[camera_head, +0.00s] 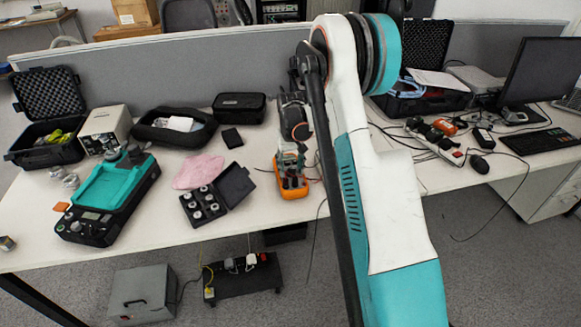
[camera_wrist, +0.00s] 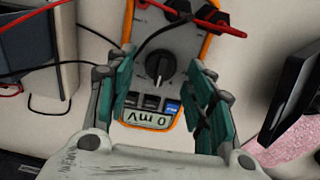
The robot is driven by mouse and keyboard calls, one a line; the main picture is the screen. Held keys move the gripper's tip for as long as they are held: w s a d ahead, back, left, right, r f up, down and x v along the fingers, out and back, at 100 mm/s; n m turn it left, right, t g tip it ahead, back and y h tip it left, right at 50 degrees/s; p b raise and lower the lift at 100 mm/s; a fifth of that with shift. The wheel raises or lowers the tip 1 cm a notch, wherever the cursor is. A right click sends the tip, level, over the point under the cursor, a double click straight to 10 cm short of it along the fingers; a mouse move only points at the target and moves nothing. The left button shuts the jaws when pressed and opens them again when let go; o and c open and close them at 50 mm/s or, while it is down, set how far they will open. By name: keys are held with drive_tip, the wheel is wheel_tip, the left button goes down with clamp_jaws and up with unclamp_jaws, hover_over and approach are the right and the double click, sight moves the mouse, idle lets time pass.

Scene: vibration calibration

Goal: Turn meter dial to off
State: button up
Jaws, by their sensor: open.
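The meter is an orange-edged multimeter that lies on the white table, at the middle of the head view (camera_head: 292,188), and fills the upper middle of the wrist view (camera_wrist: 190,48). Its black dial (camera_wrist: 160,67) has a pale pointer line. Its display (camera_wrist: 147,118) appears upside down in the wrist view and reads 0 mV. My gripper (camera_wrist: 165,90) is open, with its teal fingers on either side of the meter's face and the dial between them. Nothing is held. In the head view my gripper (camera_head: 291,155) partly hides the meter.
Red and black leads (camera_wrist: 200,15) cross the meter's far end. An open black case of small round pieces (camera_head: 205,205) and a pink cloth (camera_head: 199,171) lie left of the meter. A teal device (camera_head: 110,190) stands farther left. Cables lie on the right.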

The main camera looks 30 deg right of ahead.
sight(290, 168)
wheel_tip(290, 168, up, 12)
drive_tip(key=shift+f, duration=0.15)
idle(0.3)
drive_tip(key=f, duration=1.1)
drive_tip(key=shift+s+a+f+p, duration=0.1)
drive_tip(key=shift+s+f+p, duration=0.15)
drive_tip(key=shift+f+p, duration=0.1)
drive_tip(key=shift+c, duration=0.3)
drive_tip(key=c, duration=1)
